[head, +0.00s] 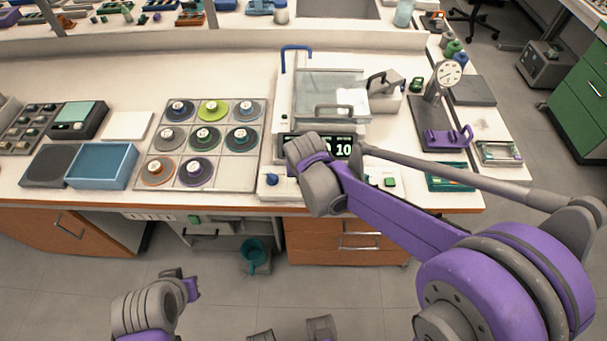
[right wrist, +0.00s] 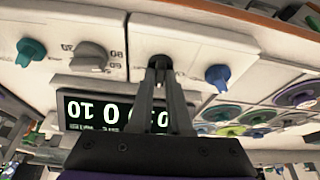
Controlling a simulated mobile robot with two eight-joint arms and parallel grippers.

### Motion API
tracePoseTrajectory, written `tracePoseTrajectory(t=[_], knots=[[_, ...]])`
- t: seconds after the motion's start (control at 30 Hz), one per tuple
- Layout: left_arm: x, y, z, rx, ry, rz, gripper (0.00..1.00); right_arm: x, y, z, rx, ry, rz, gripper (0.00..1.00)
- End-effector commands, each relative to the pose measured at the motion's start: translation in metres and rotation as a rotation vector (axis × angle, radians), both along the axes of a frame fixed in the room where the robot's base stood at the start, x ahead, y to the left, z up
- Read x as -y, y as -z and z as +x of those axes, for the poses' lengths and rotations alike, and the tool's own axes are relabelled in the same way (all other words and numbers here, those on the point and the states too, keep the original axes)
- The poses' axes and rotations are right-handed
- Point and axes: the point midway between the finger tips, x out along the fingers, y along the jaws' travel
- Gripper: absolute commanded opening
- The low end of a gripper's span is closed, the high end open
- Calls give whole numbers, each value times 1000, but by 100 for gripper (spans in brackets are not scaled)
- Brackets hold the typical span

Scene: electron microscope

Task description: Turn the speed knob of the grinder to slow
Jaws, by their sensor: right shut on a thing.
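The grinder (head: 329,96) stands at the front of the bench, with a clear lid and a display (head: 343,147) reading 10. My right arm covers part of its front panel in the head view. In the right wrist view, which shows the panel upside down, my right gripper (right wrist: 160,80) is shut on a small dark knob (right wrist: 159,63). A grey dial with printed numbers (right wrist: 88,56) sits beside it, and a blue knob (right wrist: 217,74) is on the other side. I cannot read which one is the speed knob. My left gripper (head: 190,287) hangs low, away from the bench; its fingers are unclear.
Left of the grinder is a tray of coloured discs (head: 254,143), then a blue box (head: 103,165). A teal bin (head: 255,258) is below the bench.

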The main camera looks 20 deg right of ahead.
Motion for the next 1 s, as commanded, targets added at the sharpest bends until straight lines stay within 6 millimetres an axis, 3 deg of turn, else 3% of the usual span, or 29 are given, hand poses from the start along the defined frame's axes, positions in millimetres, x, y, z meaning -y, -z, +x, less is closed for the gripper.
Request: tracePoseTrajectory(t=[0.7, 0.73, 0.87, 0.9, 1.0], knots=[[0, 0, 0, 0, 0, 0, 0, -1, 0, 0, -1, 80, 0, 0], [0, 0, 0, 0, 0, 0, 0, -1, 0, 0, -1, 80, 0, 18], [0, 0, 0, 0, 0, 0, 0, -1, 0, 0, -1, 80, 1, 41], [0, 0, 0, 0, 0, 0, 0, -1, 0, 0, -1, 80, 1, 46], [0, 0, 0, 0, 0, 0, 0, -1, 0, 0, -1, 79, 0, 46]])
